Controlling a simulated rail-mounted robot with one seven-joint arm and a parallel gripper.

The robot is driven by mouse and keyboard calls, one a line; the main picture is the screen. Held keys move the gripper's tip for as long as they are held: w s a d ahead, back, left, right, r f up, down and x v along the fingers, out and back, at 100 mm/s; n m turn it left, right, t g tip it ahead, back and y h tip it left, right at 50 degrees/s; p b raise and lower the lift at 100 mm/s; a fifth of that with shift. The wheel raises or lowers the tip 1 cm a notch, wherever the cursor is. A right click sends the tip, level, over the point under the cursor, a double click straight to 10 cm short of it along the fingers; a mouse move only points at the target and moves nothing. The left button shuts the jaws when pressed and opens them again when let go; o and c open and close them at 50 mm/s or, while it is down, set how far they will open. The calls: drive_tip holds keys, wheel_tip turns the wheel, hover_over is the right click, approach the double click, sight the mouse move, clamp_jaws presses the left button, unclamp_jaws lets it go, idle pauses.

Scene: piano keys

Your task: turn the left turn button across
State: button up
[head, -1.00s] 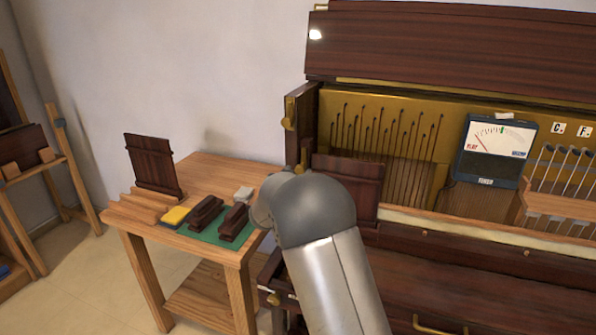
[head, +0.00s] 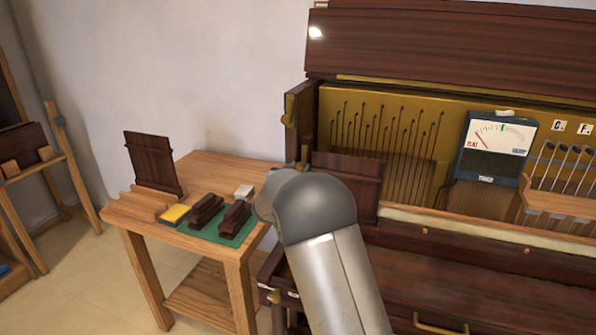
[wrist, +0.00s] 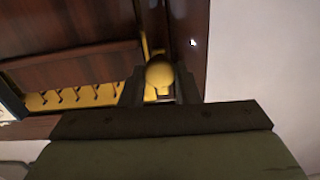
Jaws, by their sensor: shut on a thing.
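In the wrist view, a rounded brass turn button (wrist: 160,76) sits between the two dark fingers of my gripper (wrist: 160,92). The fingers are shut on it, one on each side. Its lower part is partly hidden between them. In the head view, my arm's grey wrist covers the gripper and fingertips. A small brass piece (head: 304,157) shows just above the wrist at the piano's left side. I cannot tell for sure whether it is the held button. Another brass piece (head: 289,111) stands upright higher on the left post.
A dark panel (head: 350,182) stands just right of my wrist, before the tuning pins. A meter box (head: 490,148) is further right. A wooden side table (head: 212,167) at left carries dark blocks, a yellow block (head: 174,213) and a standing panel (head: 153,162).

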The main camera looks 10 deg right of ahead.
drive_tip(key=m+b, duration=0.4)
drive_tip(key=b, duration=0.1)
drive_tip(key=shift+f+m, duration=0.3)
drive_tip(key=m+b, duration=0.4)
drive_tip(key=shift+s+d, duration=0.1)
drive_tip(key=m+b, duration=0.4)
drive_tip(key=m, duration=0.1)
drive_tip(key=shift+m+b, duration=1.55)
drive_tip(key=shift+m, duration=0.35)
drive_tip(key=shift+r, duration=0.1)
drive_tip(key=o, duration=0.9)
drive_tip(key=shift+o, duration=0.2)
drive_tip(key=shift+s, duration=0.1)
drive_tip(key=v, duration=1.7)
drive_tip(key=shift+p, duration=0.3)
